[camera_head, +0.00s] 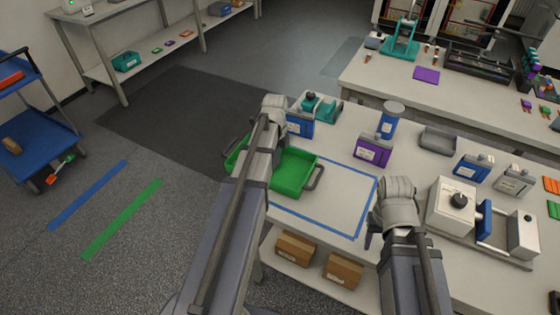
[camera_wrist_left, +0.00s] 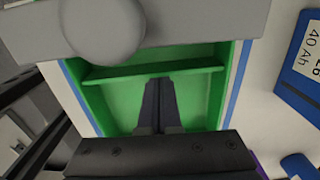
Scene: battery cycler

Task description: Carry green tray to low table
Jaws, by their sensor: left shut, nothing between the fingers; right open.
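The green tray (camera_head: 293,172) sits on the near table, partly inside a blue tape outline, with a dark handle at each end. My left arm crosses over it and hides its middle. My left gripper (camera_wrist_left: 159,84) is shut and empty in the left wrist view, with its fingers over the inside of the tray (camera_wrist_left: 205,98); whether they touch it I cannot tell. My right gripper (camera_head: 370,238) is open, at the table's front edge, right of the tray and apart from it; its fingers are mostly hidden. I cannot tell which surface is the low table.
Blue and purple battery packs (camera_head: 373,149), a blue cylinder (camera_head: 392,121) and a grey tray (camera_head: 441,140) stand behind and right. A white device (camera_head: 455,207) stands at right. Cardboard boxes (camera_head: 342,271) lie on the shelf below. A blue cart (camera_head: 38,140) stands left; floor between is free.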

